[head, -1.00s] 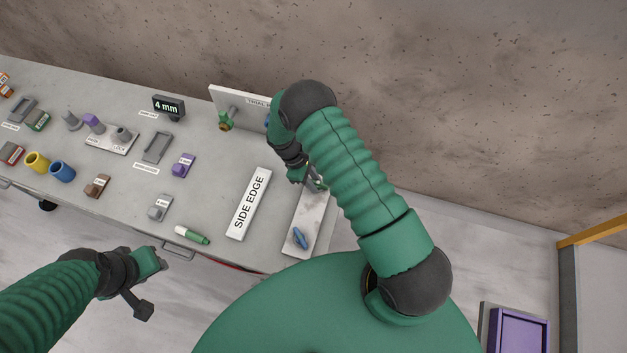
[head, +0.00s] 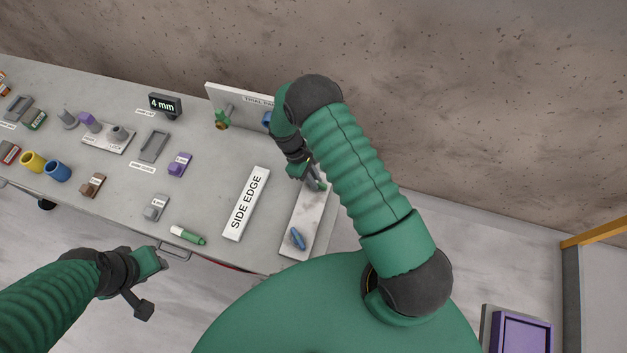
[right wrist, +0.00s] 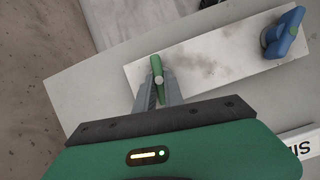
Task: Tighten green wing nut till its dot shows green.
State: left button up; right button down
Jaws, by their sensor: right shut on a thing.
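The green wing nut (right wrist: 157,68) is at one end of a white slab, between the two grey fingers of my right gripper (right wrist: 157,88), which is shut on it. A pale round end shows on the nut; no green status dot can be made out. In the head view the right gripper (head: 314,182) is over the slab's far end, and the nut is mostly hidden by fingers and arm. A blue wing nut (head: 298,238) is at the slab's near end, also in the right wrist view (right wrist: 284,34). My left gripper (head: 148,264) hangs off the bench's front edge; its fingers are unclear.
The white slab (head: 293,249) lies at the bench's right end, beside a "SIDE EDGE" bar (head: 246,204). An upright trial panel (head: 222,95) stands behind. A green marker (head: 188,235) lies near the front edge. Several small blocks and cups fill the left.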

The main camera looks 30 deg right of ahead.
jog(key=m+b, duration=0.1)
jog(key=m+y+b, duration=0.1)
jog(key=m, duration=0.1)
jog(key=shift+d+f+g+b, duration=0.15)
jog(key=shift+d+g+b, duration=0.05)
jog(key=shift+g+b, duration=0.1)
jog(key=shift+d+m+y+b, duration=0.1)
jog(key=shift+m+y+b, duration=0.75)
jog(key=shift+m, duration=0.95)
jog(key=c, duration=1.4)
grip_release()
jog(key=shift+s+r, duration=0.1)
jog(key=shift+r, duration=0.1)
jog(key=shift+c, duration=0.2)
